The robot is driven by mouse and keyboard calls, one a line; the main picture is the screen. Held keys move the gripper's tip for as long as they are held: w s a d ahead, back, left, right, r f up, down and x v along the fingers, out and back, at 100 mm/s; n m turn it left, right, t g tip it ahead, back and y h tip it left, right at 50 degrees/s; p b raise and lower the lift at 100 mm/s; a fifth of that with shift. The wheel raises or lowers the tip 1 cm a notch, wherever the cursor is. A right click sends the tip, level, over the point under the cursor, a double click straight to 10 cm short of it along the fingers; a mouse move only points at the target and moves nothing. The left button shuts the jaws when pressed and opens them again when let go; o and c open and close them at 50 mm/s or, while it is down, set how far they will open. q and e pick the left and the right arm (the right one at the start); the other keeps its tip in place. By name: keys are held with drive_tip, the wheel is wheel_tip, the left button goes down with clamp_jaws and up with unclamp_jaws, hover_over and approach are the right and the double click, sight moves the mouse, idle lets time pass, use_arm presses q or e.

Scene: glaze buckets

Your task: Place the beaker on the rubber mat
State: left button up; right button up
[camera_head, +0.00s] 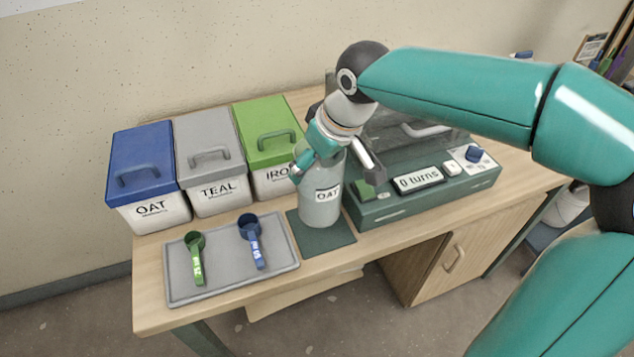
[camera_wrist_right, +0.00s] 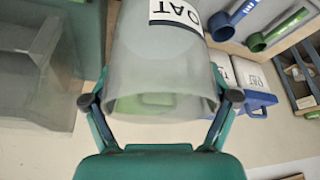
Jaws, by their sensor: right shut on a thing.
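The beaker (camera_head: 320,207) is a translucent grey vessel with a white OAT label. It looks upright over the dark green rubber mat (camera_head: 338,238) at the table's front. I cannot tell whether its base touches the mat. My right gripper (camera_head: 335,170) is shut on the beaker's upper part, with a finger on each side. In the right wrist view the beaker (camera_wrist_right: 165,65) sits between the fingertips (camera_wrist_right: 160,99), its open rim facing the camera. My left gripper is not in view.
Left of the mat lies a grey tray (camera_head: 225,280) with a green scoop (camera_head: 197,262) and a blue scoop (camera_head: 252,240). Behind stand blue (camera_head: 145,165), grey (camera_head: 208,148) and green (camera_head: 265,133) lidded buckets. A dark green machine (camera_head: 395,208) reading "0 turns" stands close on the right.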

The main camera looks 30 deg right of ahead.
drive_tip(key=shift+f+b, duration=0.35)
drive_tip(key=shift+f, duration=2.15)
drive_tip(key=o, duration=1.6)
drive_tip(key=shift+r, duration=0.2)
drive_tip(key=p+v, duration=0.1)
drive_tip(key=v, duration=1)
drive_tip(key=shift+s+r+p, duration=0.15)
drive_tip(key=shift+r+p, duration=0.15)
drive_tip(key=shift+r, duration=0.1)
